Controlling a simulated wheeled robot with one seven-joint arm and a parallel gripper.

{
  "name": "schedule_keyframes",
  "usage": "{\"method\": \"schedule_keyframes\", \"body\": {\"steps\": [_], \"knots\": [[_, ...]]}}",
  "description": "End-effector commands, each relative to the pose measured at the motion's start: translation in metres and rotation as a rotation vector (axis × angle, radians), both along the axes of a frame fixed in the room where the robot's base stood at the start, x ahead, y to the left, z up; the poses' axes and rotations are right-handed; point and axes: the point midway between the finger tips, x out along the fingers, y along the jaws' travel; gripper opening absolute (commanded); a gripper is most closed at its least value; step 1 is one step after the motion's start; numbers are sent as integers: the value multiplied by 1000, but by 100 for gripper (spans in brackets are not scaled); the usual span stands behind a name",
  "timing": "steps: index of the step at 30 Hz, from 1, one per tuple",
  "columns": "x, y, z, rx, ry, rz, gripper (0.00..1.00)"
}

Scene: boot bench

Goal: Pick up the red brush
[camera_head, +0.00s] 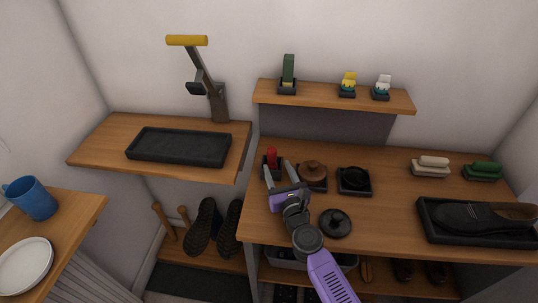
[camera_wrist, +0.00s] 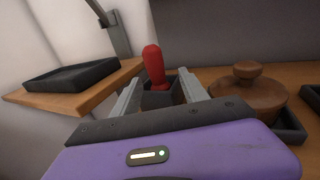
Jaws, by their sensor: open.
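The red brush (camera_head: 272,157) stands upright in a small dark holder (camera_head: 272,172) near the left end of the wooden bench. Only its red upper part shows; its lower end is hidden in the holder. In the wrist view the red brush (camera_wrist: 154,66) rises between and beyond my fingers, with its dark holder (camera_wrist: 160,97) below. My gripper (camera_head: 277,170) is open and empty, its two grey fingers on either side of the holder in the picture. Whether the fingers touch the holder cannot be told. The wrist view also shows both fingertips (camera_wrist: 158,84).
A brown lidded pot (camera_head: 313,175) stands close right of the brush, with a black tin (camera_head: 354,179) beyond it. A round black lid (camera_head: 335,222) lies nearer. A shoe tray (camera_head: 475,238) sits far right. A side shelf with a black tray (camera_head: 180,146) is at left.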

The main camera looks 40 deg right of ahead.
Motion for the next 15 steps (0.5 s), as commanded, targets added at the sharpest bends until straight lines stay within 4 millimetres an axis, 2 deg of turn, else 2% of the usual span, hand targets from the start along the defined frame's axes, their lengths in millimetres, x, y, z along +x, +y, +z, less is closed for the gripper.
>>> {"method": "schedule_keyframes", "body": {"steps": [5, 15], "knots": [[6, -3, 1, 0, -2, 0, 52], [39, -19, 4, -2, -1, 1, 52]]}}
